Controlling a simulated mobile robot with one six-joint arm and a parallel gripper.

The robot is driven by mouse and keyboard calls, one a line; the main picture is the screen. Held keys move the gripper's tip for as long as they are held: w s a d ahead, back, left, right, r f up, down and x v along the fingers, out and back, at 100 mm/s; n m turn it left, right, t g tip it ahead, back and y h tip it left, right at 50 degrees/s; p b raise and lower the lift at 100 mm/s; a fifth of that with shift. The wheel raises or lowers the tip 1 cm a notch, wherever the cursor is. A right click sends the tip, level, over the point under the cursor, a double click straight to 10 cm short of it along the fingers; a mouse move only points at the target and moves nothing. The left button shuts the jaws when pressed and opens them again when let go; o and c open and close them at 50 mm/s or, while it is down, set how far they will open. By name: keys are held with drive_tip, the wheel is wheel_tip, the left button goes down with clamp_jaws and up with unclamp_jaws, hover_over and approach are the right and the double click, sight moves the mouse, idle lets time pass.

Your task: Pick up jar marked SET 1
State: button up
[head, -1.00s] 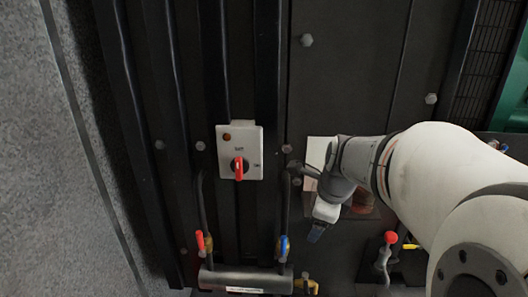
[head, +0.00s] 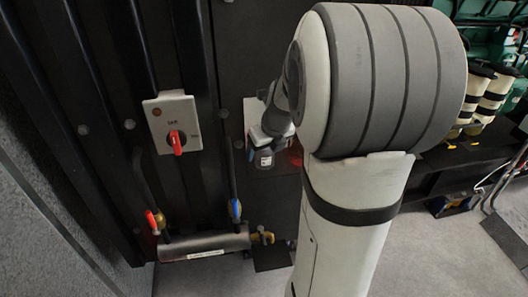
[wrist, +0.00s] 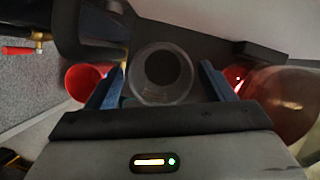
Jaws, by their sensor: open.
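In the wrist view, a clear round jar (wrist: 163,76) with a grey rim and dark inside is seen from above. My gripper (wrist: 160,82) is open, with one blue finger to the left of the jar and one to the right. I cannot tell whether either finger touches it. No SET 1 marking is readable, so I cannot tell which jar this is. In the head view my gripper (head: 264,158) is small, in front of the dark panel, and its fingers and the jar cannot be made out.
Red round containers (wrist: 86,80) show behind both fingers. A large reddish glass bowl (wrist: 290,100) is close on the right. In the head view, a switch box (head: 172,122) with a red handle and a grey manifold (head: 205,245) with valves are on the left.

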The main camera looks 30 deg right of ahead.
drive_tip(key=x, duration=0.2)
drive_tip(key=shift+f, duration=0.35)
drive_tip(key=shift+c, duration=0.5)
drive_tip(key=c, duration=1)
drive_tip(key=shift+o, duration=0.2)
drive_tip(key=shift+r, duration=0.1)
